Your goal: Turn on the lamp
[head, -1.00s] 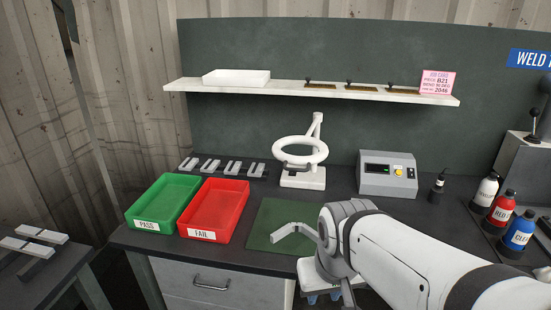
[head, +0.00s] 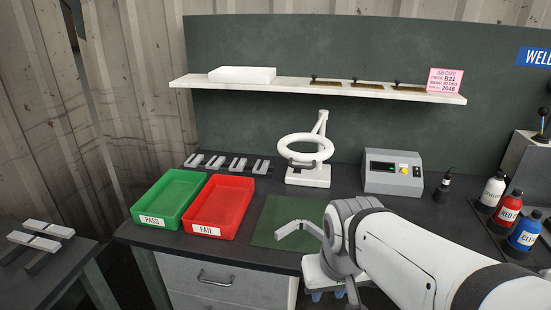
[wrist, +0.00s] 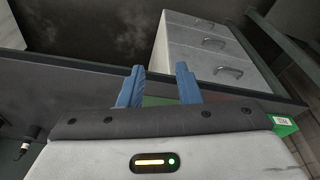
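The lamp (head: 306,147) is a white ring lamp on a square white base, standing upright at the back middle of the bench. A dark grey handle or bar shows at the front of its ring. I cannot tell whether it is lit, and no switch can be made out. My gripper (wrist: 158,86) shows two blue fingers set apart with nothing between them. The wrist view does not show the lamp.
A green PASS tray (head: 149,222) and a red FAIL tray (head: 204,231) stand at left. A green mat (head: 270,228) lies before the lamp. A grey control box (head: 393,190), bottles (head: 526,230) and an overhead shelf (head: 320,89) surround it. Drawers (wrist: 210,50) sit below.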

